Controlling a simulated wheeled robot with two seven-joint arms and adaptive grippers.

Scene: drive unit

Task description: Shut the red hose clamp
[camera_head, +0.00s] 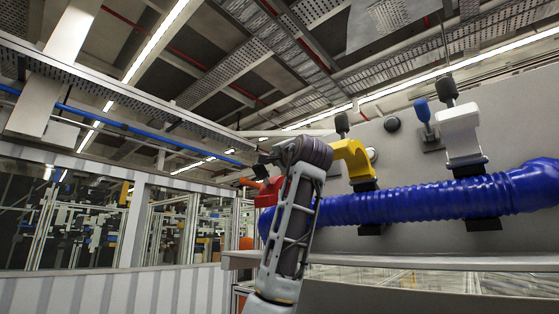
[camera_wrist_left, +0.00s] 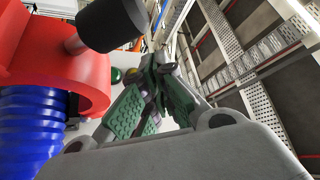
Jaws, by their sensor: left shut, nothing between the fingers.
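The red hose clamp (camera_head: 267,193) sits at the left end of the blue corrugated hose (camera_head: 410,204), partly hidden behind my left arm. In the left wrist view the red clamp (camera_wrist_left: 62,55) fills the upper left, around the blue hose (camera_wrist_left: 30,125). A black-gripped handle (camera_wrist_left: 112,22) on a grey pin sticks out from it. My left gripper (camera_wrist_left: 158,70), with green finger pads, is shut and empty, to the right of and below the handle, seemingly apart from it. In the head view the gripper is mostly hidden behind my wrist. My right gripper is not in view.
A yellow clamp (camera_head: 353,160) and a white clamp (camera_head: 461,137), each with an upright black handle, stand on the hose farther right. A grey panel (camera_head: 400,155) backs the hose, and a ledge (camera_head: 400,260) runs below it. Open space lies left of my arm.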

